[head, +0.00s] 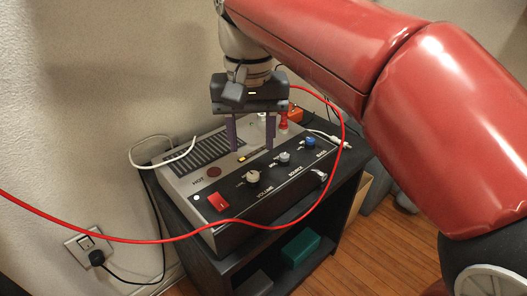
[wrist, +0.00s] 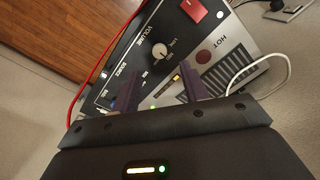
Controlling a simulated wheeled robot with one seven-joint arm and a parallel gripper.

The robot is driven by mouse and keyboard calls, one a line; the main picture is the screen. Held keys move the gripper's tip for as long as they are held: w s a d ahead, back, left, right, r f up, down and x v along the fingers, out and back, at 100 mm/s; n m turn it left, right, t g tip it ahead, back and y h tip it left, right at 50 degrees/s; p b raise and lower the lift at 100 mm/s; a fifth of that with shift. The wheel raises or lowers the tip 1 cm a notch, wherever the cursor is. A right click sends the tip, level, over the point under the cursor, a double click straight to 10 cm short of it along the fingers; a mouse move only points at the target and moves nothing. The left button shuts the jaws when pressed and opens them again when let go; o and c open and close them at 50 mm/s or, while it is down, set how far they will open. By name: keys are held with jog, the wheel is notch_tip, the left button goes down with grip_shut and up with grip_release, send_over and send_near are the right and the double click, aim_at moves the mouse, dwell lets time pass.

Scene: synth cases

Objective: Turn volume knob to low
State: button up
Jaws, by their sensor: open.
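The amplifier-like box (head: 186,184) sits on a dark stand. Its volume knob (head: 252,176) is cream-coloured, on the dark front strip above the word VOLUME. In the wrist view the volume knob (wrist: 160,51) lies beyond my fingertips, with a small scale of labels around it. My gripper (head: 251,146) hangs above the box, pointing down, behind and above the knob in the head view. Its two purple fingers are apart with nothing between them. In the wrist view my gripper (wrist: 158,84) is also open, and the knob is apart from both fingers.
A red cable (head: 150,241) loops across in front of the box and up the right side. A red switch (head: 218,202), a grey knob (head: 284,157) and a blue knob (head: 310,142) flank the volume knob. A white cable (head: 165,163) lies over the left rear edge.

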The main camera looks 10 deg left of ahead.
aim_at(253, 174)
notch_tip(253, 174, down, 7)
jog(key=shift+s+f+b, duration=0.1)
jog(key=shift+f+b, duration=0.1)
jog(key=shift+b, duration=0.75)
grip_shut()
